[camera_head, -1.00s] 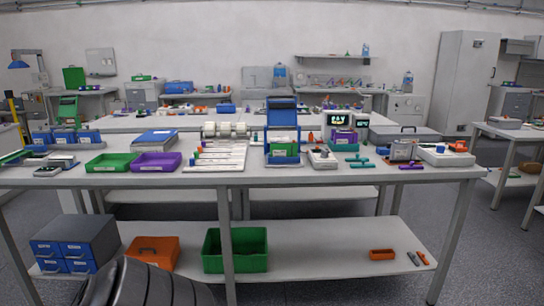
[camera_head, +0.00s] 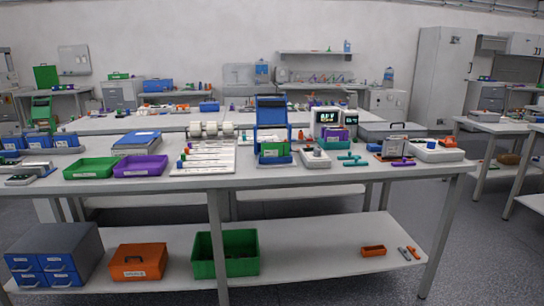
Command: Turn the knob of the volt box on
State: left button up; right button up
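Neither of my grippers is in view. Two white units with lit displays stand toward the back of the near bench, right of centre; the left one (camera_head: 327,119) shows digits too small to read surely. A small white box (camera_head: 315,159) with a dark round knob-like part on top sits in front of them. I cannot tell which of these is the volt box, nor any knob's setting.
The near bench (camera_head: 345,177) spans the view, with a green tray (camera_head: 91,168), a purple tray (camera_head: 140,167) and a blue rack (camera_head: 272,125). Its lower shelf holds blue drawers (camera_head: 54,256), an orange case (camera_head: 137,262) and a green bin (camera_head: 226,254). Open floor (camera_head: 480,250) lies at right.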

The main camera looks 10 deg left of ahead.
aim_at(317, 152)
jog(key=u, duration=0.2)
jog(key=i, duration=0.3)
jog(key=u, duration=0.7)
jog(key=i, duration=1.35)
jog(key=z, duration=0.85)
jog(key=i, duration=0.85)
jog(key=z, duration=0.7)
